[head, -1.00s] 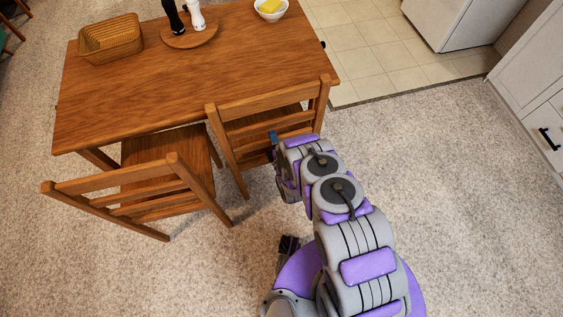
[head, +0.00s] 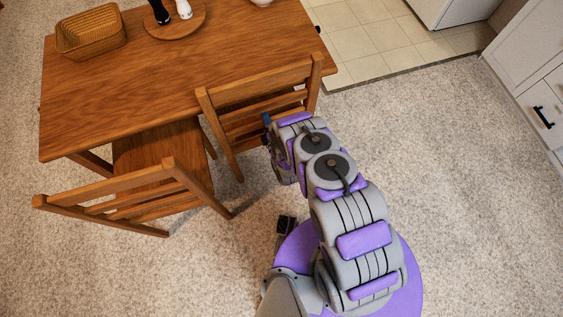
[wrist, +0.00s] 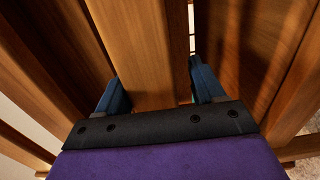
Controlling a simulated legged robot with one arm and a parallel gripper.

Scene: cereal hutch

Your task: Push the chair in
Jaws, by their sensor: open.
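Two wooden chairs stand at the near side of the wooden table (head: 180,85). The right chair (head: 262,88) has its slatted back close to the table edge, its seat mostly hidden. The left chair (head: 120,185) stands angled, with its back further out and its seat partly under the table. My gripper (head: 267,121) is at the right chair's back, mostly hidden by my arm in the head view. In the wrist view, the open blue fingers of my gripper (wrist: 158,87) sit either side of a wooden bar (wrist: 142,50); I cannot tell whether they touch it.
On the table are a wicker basket (head: 90,32), a round wooden board (head: 175,20) with a black and a white shaker, and a partly seen white bowl (head: 261,2). White cabinets (head: 530,70) stand at the right. The carpet (head: 430,150) right of my arm is clear.

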